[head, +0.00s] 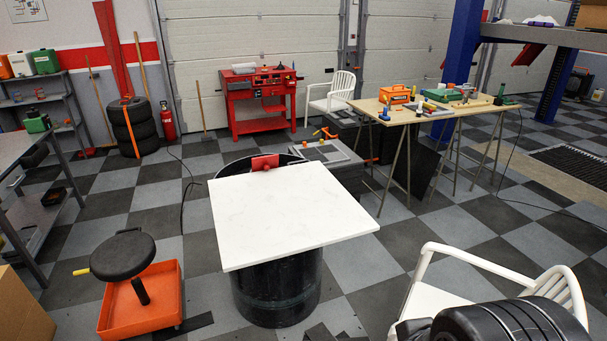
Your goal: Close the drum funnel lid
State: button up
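A black drum (276,292) stands on the checkered floor near the middle of the head view. A white square board (290,212) covers most of its top and overhangs it. Behind the board's far edge, part of a dark round rim (232,167) shows, with a red piece (265,162) standing up at it. I cannot tell whether the red piece belongs to the funnel lid. The funnel and the lid's position are not clearly visible, as the board hides most of that area. My gripper is not in view.
An orange tray (142,300) with a black round seat (123,255) stands left of the drum. A white chair (480,275) and black tires (512,322) are at the lower right. A low grey table (325,158) and a wooden worktable (430,108) stand behind.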

aim_at(267, 162)
jog(key=i+j+u, duration=0.15)
jog(key=i+j, duration=0.5)
jog(key=i+l+u, duration=0.15)
jog(key=i, duration=0.35)
jog(key=i+l+u, duration=0.1)
jog(key=i, duration=0.35)
jog(key=i+l+u, duration=0.15)
jog(key=i, duration=0.3)
jog(key=l, duration=0.1)
